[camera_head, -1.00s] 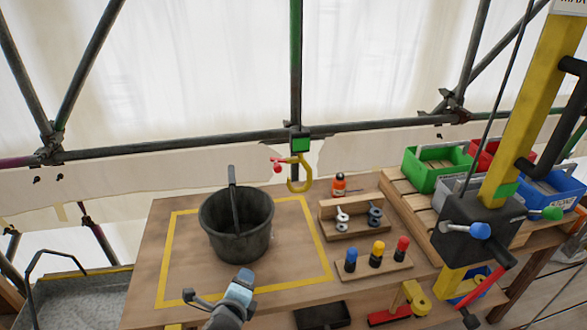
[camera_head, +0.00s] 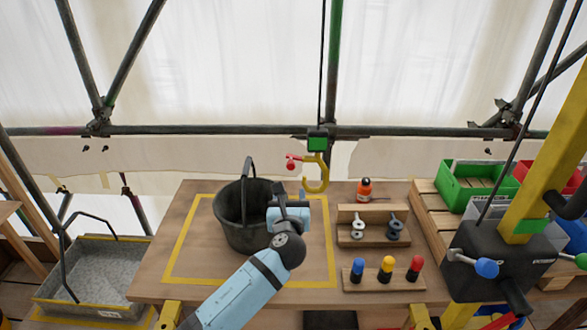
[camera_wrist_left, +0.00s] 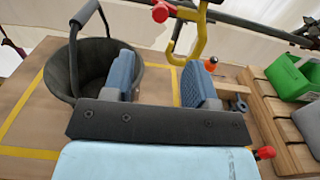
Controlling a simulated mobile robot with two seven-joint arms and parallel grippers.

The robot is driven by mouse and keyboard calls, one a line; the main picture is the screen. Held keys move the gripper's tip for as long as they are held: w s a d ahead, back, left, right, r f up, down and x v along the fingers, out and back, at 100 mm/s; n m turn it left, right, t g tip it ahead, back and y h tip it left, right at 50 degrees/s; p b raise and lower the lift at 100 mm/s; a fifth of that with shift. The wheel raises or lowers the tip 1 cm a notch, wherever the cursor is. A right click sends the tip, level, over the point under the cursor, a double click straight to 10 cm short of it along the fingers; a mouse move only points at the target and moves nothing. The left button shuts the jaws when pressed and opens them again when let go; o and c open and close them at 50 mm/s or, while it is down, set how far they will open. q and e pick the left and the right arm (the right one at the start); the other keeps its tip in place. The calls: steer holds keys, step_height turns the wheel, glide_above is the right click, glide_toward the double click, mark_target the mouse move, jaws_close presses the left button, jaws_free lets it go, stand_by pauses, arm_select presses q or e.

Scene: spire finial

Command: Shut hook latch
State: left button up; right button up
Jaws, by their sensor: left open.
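A yellow hook (camera_head: 323,176) hangs from a green block (camera_head: 317,141) above the table. A red latch piece with a round knob (camera_head: 291,163) sticks out to the left from the hook's upper part. The latch knob (camera_wrist_left: 160,12) and hook (camera_wrist_left: 200,38) also show in the left wrist view, beyond the fingers. My left gripper (camera_head: 291,202) is open and empty, below and a little left of the hook. Its two blue fingers (camera_wrist_left: 162,82) stand apart, touching neither hook nor latch. I do not see my right gripper.
A black bucket (camera_head: 236,222) with its handle up stands left of my gripper, inside a yellow-taped square (camera_head: 180,258). Right of it are an orange bottle (camera_head: 364,189), a wooden rack (camera_head: 346,235) and several coloured pegs (camera_head: 387,266). A winch (camera_head: 492,262) stands farther right.

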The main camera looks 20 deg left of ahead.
mark_target(291, 168)
arm_select(q)
steer(key=p+x, duration=0.1)
steer(key=x, duration=1.1)
steer(key=shift+w, duration=0.2)
steer(key=shift+f, duration=0.1)
steer(key=c, duration=0.9)
